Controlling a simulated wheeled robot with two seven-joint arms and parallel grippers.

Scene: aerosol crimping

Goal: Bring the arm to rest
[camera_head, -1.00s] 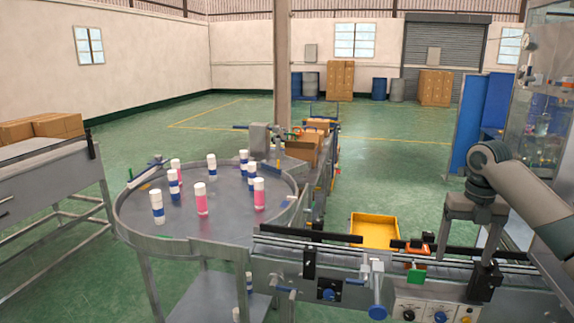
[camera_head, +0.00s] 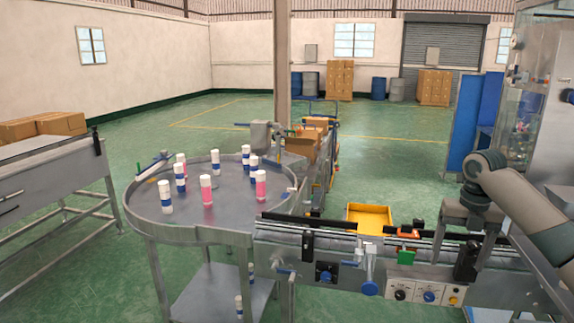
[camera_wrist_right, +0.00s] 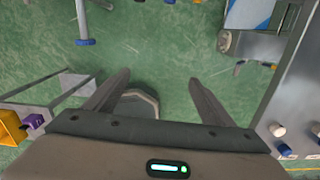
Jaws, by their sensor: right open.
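My right arm (camera_head: 530,205) reaches in from the right in the head view. My right gripper (camera_head: 455,250) points down over the right part of the conveyor. In the right wrist view its two fingers (camera_wrist_right: 158,80) stand wide apart with nothing between them, and green floor shows beyond. In the head view I cannot tell how far the fingertips are from the conveyor rails. My left arm and gripper are not in view.
A conveyor (camera_head: 335,229) with a control panel (camera_head: 428,292) runs below my right gripper. A round table (camera_head: 225,222) holds several white-capped cans, including a pink one (camera_head: 206,190). A yellow tray (camera_head: 370,217) lies behind the conveyor. A glass-sided machine (camera_head: 525,110) stands at right.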

